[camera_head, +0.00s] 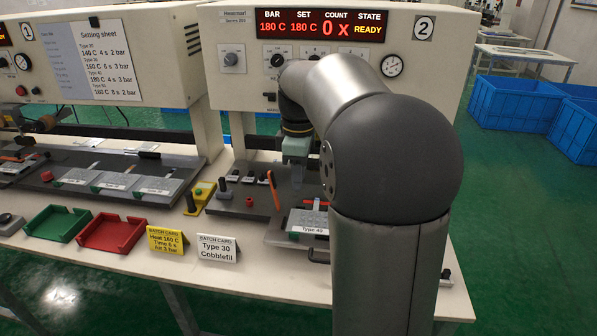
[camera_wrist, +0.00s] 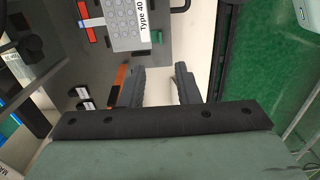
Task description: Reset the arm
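My arm rises in front of station 2 in the head view and hides part of it. My gripper (camera_head: 296,178) points down above the grey work plate of station 2. In the wrist view my gripper (camera_wrist: 160,84) has its two dark fingers apart, with nothing between them. A keypad plate labelled Type 40 (camera_head: 308,222) lies on the plate, below and right of the gripper. It also shows at the top of the wrist view (camera_wrist: 125,25).
Station 2's display (camera_head: 320,25) reads BAR 180 C, SET 180 C, COUNT 0 x, READY. A green tray (camera_head: 58,224), a red tray (camera_head: 112,232), a yellow batch card (camera_head: 167,241) and a white Type 30 Cobblefil card (camera_head: 217,249) stand along the table front. Blue crates (camera_head: 510,103) are back right.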

